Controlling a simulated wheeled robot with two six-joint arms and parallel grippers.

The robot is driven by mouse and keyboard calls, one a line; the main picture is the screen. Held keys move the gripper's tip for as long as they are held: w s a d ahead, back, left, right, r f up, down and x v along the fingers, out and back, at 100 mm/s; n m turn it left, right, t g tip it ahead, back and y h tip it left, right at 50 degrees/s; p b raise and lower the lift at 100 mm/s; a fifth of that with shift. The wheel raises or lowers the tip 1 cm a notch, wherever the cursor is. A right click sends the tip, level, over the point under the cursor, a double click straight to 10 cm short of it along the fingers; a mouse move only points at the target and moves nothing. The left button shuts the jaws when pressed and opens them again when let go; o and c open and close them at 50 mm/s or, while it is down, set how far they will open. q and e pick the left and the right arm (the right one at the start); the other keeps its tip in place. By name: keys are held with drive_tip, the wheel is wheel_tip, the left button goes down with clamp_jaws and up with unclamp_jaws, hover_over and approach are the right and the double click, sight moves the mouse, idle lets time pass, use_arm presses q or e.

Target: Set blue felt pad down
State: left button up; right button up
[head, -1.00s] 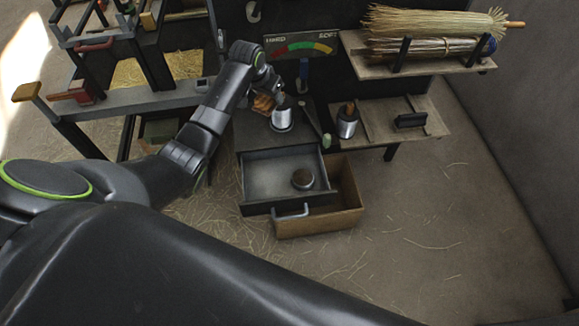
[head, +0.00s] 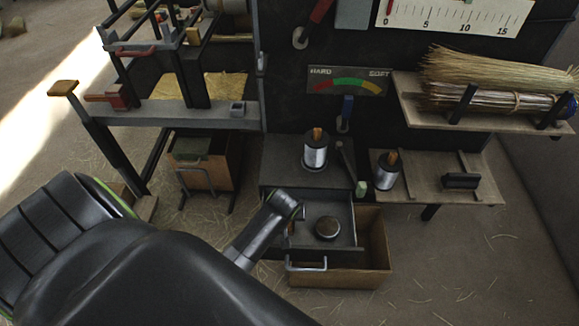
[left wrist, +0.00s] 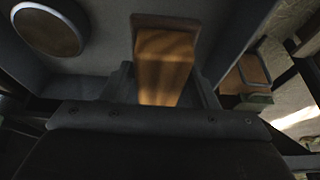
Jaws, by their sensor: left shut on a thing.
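My left gripper (left wrist: 165,85) is shut on an orange-brown wooden block (left wrist: 165,60); no blue felt shows on its visible side. In the head view my left gripper (head: 291,220) is over the left part of the open grey drawer (head: 343,243), and my own arm mostly hides the held block. A round brown-topped tin (head: 327,228) stands in the drawer, right of the gripper; it also shows in the left wrist view (left wrist: 48,30). I cannot tell whether the block touches the drawer floor. My right gripper is not in view.
A wire spool (head: 315,153) stands on the cabinet top, another (head: 387,172) on the right shelf (head: 470,197). An open wooden box (head: 376,262) sits below the drawer.

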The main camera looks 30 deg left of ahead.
use_arm(q)
wheel_tip(320, 180, down, 4)
drive_tip(key=shift+f+b, duration=0.2)
drive_tip(key=shift+b, duration=0.2)
drive_tip(key=o, duration=0.9)
drive_tip(key=shift+d+r, duration=0.1)
drive_tip(key=shift+r, duration=0.35)
drive_tip(key=p+v, duration=0.2)
drive_tip(key=v, duration=0.8)
drive_tip(key=shift+s+d+r+p, duration=0.1)
drive_tip(key=shift+r+p, duration=0.15)
drive_tip(key=shift+p, duration=0.05)
drive_tip(key=shift+s+r, duration=0.15)
drive_tip(key=shift+r, duration=0.15)
